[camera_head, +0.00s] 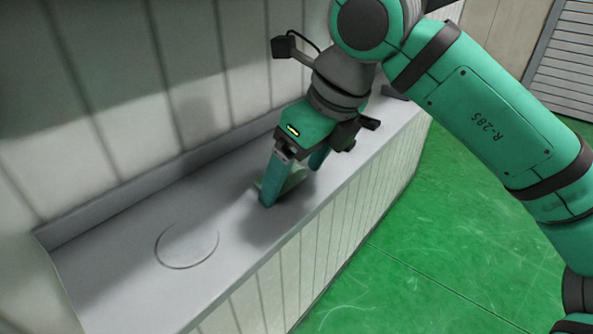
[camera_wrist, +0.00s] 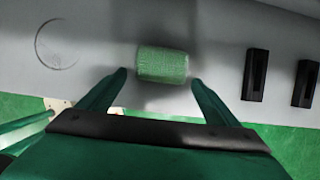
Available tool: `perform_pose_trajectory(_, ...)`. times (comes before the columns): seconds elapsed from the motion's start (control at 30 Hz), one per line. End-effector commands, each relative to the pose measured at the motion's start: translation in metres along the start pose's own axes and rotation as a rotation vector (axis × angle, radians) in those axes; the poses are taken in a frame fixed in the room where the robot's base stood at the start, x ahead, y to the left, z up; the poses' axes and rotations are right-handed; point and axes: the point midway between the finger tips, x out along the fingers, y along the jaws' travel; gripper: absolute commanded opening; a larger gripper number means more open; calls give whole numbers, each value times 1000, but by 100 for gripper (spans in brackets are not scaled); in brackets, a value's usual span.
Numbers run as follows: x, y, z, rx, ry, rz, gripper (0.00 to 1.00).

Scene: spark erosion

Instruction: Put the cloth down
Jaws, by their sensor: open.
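A folded green cloth (camera_wrist: 162,65) lies on the grey ledge (camera_head: 130,262). My gripper (camera_wrist: 158,78) is open, with one finger on either side of the cloth's near part in the wrist view. A gap shows between the cloth and each fingertip there. In the head view my gripper (camera_head: 292,182) points down at the ledge, and its fingers hide much of the cloth (camera_head: 294,182). Whether the fingertips touch the ledge is hard to tell.
A thin circle outline (camera_head: 187,245) marks the ledge to the left of the cloth. Two dark blocks with slots, the nearer one (camera_wrist: 255,75) and another (camera_wrist: 305,83), are to the right in the wrist view. A panelled wall (camera_head: 110,90) rises behind the ledge. Green floor (camera_head: 440,250) lies in front.

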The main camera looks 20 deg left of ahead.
Motion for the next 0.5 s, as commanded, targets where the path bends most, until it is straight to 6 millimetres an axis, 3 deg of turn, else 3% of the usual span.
perform_pose_trajectory(0.17,-16,-1,1,1,1,-3,84)
perform_pose_trajectory(0.37,-55,1,3,-1,1,-2,84)
perform_pose_trajectory(0.5,-64,0,-28,0,1,1,84)
